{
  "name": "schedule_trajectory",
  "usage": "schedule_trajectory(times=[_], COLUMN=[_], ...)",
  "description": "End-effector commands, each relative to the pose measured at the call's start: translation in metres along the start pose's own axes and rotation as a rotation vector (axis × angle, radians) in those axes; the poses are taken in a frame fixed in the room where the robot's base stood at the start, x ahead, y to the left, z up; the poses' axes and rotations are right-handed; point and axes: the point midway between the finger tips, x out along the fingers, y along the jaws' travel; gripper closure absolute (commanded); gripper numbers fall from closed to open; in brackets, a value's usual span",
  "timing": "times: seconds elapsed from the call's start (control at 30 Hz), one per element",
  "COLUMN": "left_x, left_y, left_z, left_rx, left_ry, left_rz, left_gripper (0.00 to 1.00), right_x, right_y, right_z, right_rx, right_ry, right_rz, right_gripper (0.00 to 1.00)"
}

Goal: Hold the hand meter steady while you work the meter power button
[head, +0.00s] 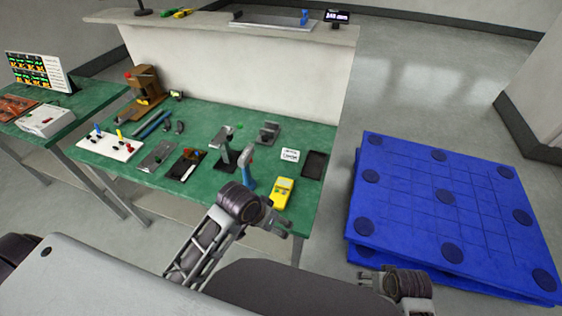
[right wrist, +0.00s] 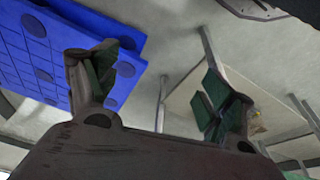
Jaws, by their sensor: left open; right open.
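The yellow hand meter (head: 283,193) lies on the green bench top near its front right edge. It has a paler panel on its face; the power button is too small to make out. My left gripper (head: 278,218) is open and empty, just in front of the meter in the head view and apart from it as far as I can see. My right gripper (head: 378,281) is open and empty, low at the right, off the bench and near the blue pallet. In the right wrist view its two fingers (right wrist: 158,85) are spread wide with nothing between them.
The blue pallet (head: 440,195) stands on the floor right of the bench. Near the meter are a blue-handled tool (head: 248,168), a dark tray (head: 314,165), a small white sign (head: 290,155) and a grey stand (head: 222,150). A low wall (head: 240,65) backs the bench.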

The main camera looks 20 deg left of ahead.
Motion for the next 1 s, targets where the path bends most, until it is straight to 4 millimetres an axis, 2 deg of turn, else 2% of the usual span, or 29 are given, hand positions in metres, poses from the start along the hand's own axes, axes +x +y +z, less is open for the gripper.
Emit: schedule_trajectory(times=[0.2, 0.5, 0.73, 1.0], left_x=[-0.002, 0.000, 0.001, 0.003], left_y=[0.025, 0.051, 0.063, 0.067], left_z=[-0.028, -0.054, -0.070, -0.085], left_rx=[0.031, 0.063, 0.081, 0.087], left_ry=[0.002, -0.027, -0.060, -0.111], left_rz=[0.056, 0.107, 0.123, 0.116], left_gripper=[0.18, 0.18, 0.18, 0.18], right_x=[0.046, 0.110, 0.155, 0.202], right_y=[-0.002, -0.005, -0.007, -0.010], right_z=[0.015, 0.045, 0.073, 0.113], right_rx=[-0.002, -0.006, -0.010, -0.014], right_ry=[-0.019, -0.043, -0.059, -0.079], right_rz=[-0.003, -0.006, -0.008, -0.011], right_gripper=[0.18, 0.18, 0.18, 0.18])
